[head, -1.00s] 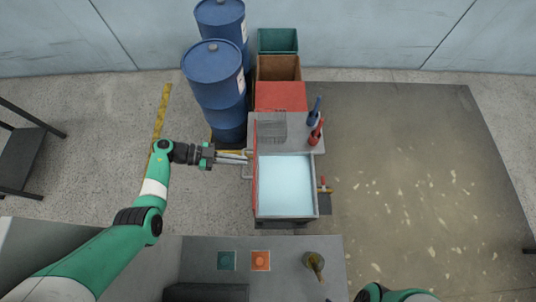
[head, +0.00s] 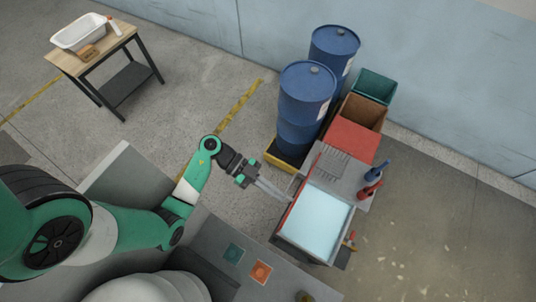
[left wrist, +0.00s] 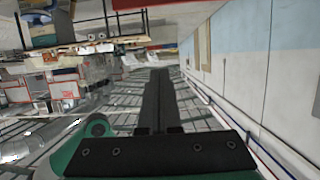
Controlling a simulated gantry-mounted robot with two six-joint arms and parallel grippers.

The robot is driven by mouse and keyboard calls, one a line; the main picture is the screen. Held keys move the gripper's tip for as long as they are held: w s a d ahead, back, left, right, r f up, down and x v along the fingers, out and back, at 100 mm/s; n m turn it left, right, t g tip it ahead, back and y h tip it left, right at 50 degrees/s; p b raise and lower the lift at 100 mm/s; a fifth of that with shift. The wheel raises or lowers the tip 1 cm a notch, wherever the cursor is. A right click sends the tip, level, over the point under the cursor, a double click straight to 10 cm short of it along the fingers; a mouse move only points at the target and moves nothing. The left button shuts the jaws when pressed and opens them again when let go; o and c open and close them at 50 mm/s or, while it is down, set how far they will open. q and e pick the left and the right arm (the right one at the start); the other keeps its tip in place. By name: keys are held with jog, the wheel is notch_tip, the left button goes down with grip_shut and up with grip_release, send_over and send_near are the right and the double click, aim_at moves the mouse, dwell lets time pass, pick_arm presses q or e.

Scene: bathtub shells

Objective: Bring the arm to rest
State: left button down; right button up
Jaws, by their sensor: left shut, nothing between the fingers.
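My left gripper (head: 281,194) is at the left side of a water-filled tank (head: 345,231) in the head view. Its long metal fingers point right toward the tank's rim. They are close together, with nothing between them. In the left wrist view the dark fingers (left wrist: 160,95) lie side by side, pressed together and empty. My left arm reaches in from the left over the grey bench. My right gripper is not in view.
Blue drums (head: 306,97) stand behind the tank, beside a brown bin (head: 361,112) and a green bin (head: 374,86). Blue and red bottles (head: 372,173) stand on the tank's ledge. A wooden table (head: 72,62) with a white tub (head: 78,33) is at upper left. Floor between is clear.

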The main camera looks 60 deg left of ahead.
pick_arm(q)
jog(key=shift+s+d+r, duration=0.35)
jog(key=shift+s+d, duration=0.05)
jog(key=shift+s, duration=0.2)
jog(key=shift+s+d+r, duration=0.3)
jog(key=shift+s+d, duration=0.05)
jog(key=shift+s, duration=0.3)
jog(key=shift+s+d+r, duration=0.35)
jog(key=shift+s+d, duration=0.05)
jog(key=shift+s, duration=0.2)
